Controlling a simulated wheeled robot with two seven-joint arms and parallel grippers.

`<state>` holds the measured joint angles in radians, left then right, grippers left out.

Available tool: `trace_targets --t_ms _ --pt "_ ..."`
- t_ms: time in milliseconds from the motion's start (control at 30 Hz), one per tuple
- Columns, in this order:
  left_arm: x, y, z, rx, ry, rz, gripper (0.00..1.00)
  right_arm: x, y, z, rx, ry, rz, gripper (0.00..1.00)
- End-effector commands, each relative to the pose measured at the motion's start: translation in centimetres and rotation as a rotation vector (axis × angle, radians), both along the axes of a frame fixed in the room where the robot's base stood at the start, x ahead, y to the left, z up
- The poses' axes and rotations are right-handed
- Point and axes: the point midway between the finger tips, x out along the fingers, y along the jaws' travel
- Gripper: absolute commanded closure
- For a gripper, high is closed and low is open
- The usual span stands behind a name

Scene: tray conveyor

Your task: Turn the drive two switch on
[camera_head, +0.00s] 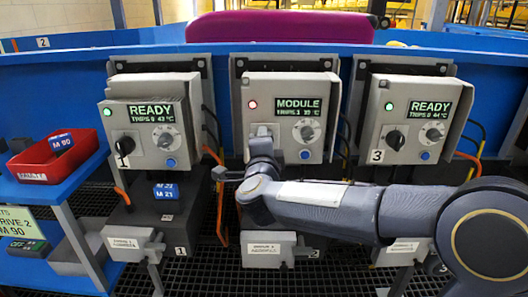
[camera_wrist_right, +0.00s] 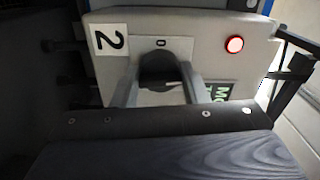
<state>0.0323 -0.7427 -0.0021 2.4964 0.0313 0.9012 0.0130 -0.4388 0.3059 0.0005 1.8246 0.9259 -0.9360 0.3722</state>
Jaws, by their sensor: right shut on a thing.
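The drive two box (camera_head: 322,88) is the grey middle unit, with a red lamp lit and a screen reading MODULE. My right gripper (camera_head: 262,140) reaches its lower left front and hides the switch in the head view. In the right wrist view the black switch knob (camera_wrist_right: 157,68) sits between the two fingers of my right gripper (camera_wrist_right: 158,90), on a white plate marked 0, beside a label 2. The fingers are shut on the knob. Which way the knob points is hard to tell. My left gripper is not in view.
Drive one (camera_head: 150,92) and drive three (camera_head: 410,85) flank it, with green lamps and READY screens. A red tray (camera_head: 35,165) with a tag M 90 stands on the left shelf. My right arm covers the lower right. Orange and black cables hang between the units.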

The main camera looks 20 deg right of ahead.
Motion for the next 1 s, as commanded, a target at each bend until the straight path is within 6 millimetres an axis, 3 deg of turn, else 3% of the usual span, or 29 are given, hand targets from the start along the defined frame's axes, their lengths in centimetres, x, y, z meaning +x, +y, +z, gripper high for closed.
trace_targets --t_ms 333,833,867,1000 --pt "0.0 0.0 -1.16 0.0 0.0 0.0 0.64 -0.01 0.01 -0.13 0.112 -0.03 0.001 0.83" --pt "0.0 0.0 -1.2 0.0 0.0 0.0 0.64 -0.01 0.01 -0.07 0.127 -0.033 0.0 0.83" --pt "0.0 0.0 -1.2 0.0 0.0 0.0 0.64 -0.01 0.01 -0.07 0.127 -0.033 0.0 0.56" --pt "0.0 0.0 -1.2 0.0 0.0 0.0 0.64 -0.01 0.01 -0.05 0.125 -0.034 0.0 0.39"
